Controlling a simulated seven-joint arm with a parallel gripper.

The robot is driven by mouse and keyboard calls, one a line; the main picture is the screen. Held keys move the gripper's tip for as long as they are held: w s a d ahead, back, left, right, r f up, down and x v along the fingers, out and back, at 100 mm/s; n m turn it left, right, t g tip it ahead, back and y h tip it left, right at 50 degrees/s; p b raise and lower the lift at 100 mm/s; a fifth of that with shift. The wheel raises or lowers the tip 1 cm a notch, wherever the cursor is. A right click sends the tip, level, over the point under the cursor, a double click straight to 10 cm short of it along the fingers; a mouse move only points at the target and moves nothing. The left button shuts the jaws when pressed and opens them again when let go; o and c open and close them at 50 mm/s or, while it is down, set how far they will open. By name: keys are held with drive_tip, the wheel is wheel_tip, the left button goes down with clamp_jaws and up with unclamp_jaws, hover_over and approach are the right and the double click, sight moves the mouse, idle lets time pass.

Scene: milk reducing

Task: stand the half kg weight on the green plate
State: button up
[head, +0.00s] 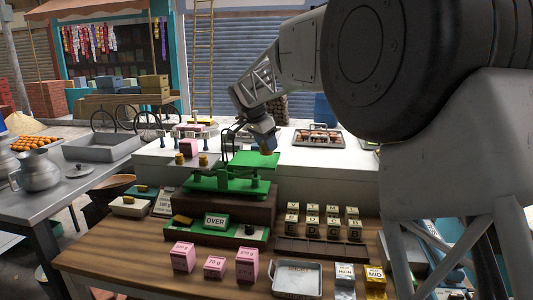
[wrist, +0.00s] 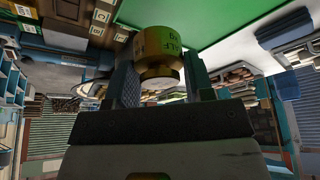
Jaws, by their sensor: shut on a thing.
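The half kg weight (wrist: 158,55) is a small brass cylinder with dark lettering, partly readable as "ALF". My gripper (wrist: 165,88) is shut on it in the wrist view, with one finger on each side. In the head view my gripper (head: 262,136) holds the weight (head: 266,150) at the back edge of the green plate (head: 255,161), on the right side of the green balance (head: 222,184). The plate's green surface (wrist: 210,18) fills the top of the wrist view behind the weight. I cannot tell whether the weight touches the plate.
The balance's left side carries a pink block (head: 189,147), with brass pieces (head: 203,160) nearby. Pink boxes (head: 182,257), a metal tray (head: 297,279) and letter blocks (head: 323,223) occupy the wooden table (head: 120,258).

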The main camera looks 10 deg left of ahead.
sight(264, 146)
drive_tip(key=shift+f, duration=1.7)
drive_tip(key=shift+f, duration=0.15)
drive_tip(key=o, duration=1.3)
drive_tip(key=shift+c, duration=0.2)
drive_tip(key=v, duration=1.2)
drive_tip(key=shift+d, duration=0.1)
